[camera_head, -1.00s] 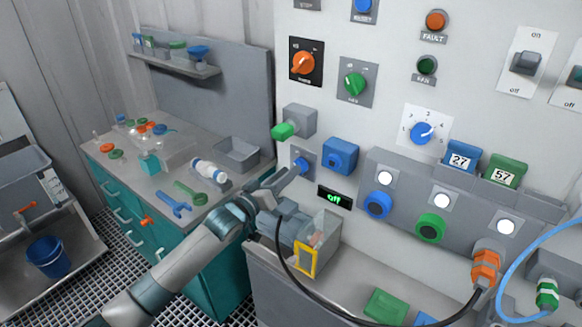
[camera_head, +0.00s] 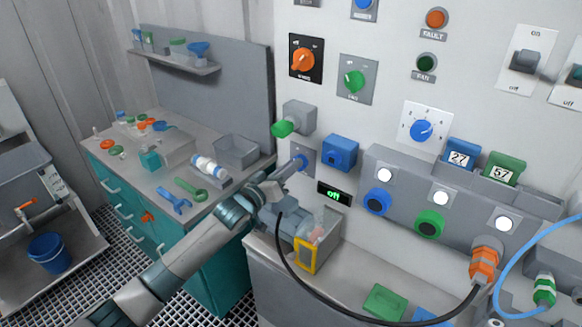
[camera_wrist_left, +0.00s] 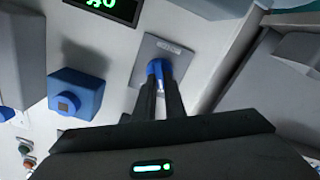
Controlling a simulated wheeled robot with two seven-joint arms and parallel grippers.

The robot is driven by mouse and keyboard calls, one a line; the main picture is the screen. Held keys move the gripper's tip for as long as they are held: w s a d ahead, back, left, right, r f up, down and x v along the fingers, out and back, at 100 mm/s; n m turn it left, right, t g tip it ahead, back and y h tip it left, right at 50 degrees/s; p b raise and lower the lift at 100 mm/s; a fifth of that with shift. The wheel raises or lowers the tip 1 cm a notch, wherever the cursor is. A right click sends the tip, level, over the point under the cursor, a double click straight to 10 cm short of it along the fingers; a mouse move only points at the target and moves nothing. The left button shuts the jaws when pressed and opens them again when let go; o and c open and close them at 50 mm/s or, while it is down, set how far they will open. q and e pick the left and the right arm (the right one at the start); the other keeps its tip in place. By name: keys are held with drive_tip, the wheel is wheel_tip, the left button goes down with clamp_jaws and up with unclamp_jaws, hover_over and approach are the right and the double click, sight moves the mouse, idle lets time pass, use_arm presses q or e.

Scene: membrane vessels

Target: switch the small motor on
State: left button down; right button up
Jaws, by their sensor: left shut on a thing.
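A small blue knob (camera_head: 303,160) sits on a grey plate on the white panel. It also shows in the left wrist view (camera_wrist_left: 158,69). My left gripper (camera_head: 298,165) reaches the panel and is shut on this knob, its two dark fingers (camera_wrist_left: 159,92) touching it. A small display (camera_head: 334,195) below right of the knob reads "off" in green. A grey motor-like unit (camera_head: 289,223) with a clear cover and a yellow frame (camera_head: 305,256) stands below, partly hidden by my arm. My right gripper is out of view.
A blue square box (camera_head: 340,153) juts from the panel right of the knob, and a green-ended grey fitting (camera_head: 284,128) above left. A black cable (camera_head: 345,314) hangs in front of the bench. A teal-fronted workbench (camera_head: 215,275) with tools stands left.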

use_arm(q)
drive_tip(key=shift+m, duration=0.4)
drive_tip(key=m, duration=0.3)
drive_tip(key=m+b, duration=0.1)
drive_tip(key=m, duration=0.7)
drive_tip(key=shift+s+d, duration=0.2)
drive_tip(key=shift+d, duration=0.1)
drive_tip(key=c, duration=1.8)
unclamp_jaws()
drive_tip(key=shift+s+a+b, duration=0.1)
drive_tip(key=shift+s+b, duration=0.05)
drive_tip(key=shift+b, duration=0.2)
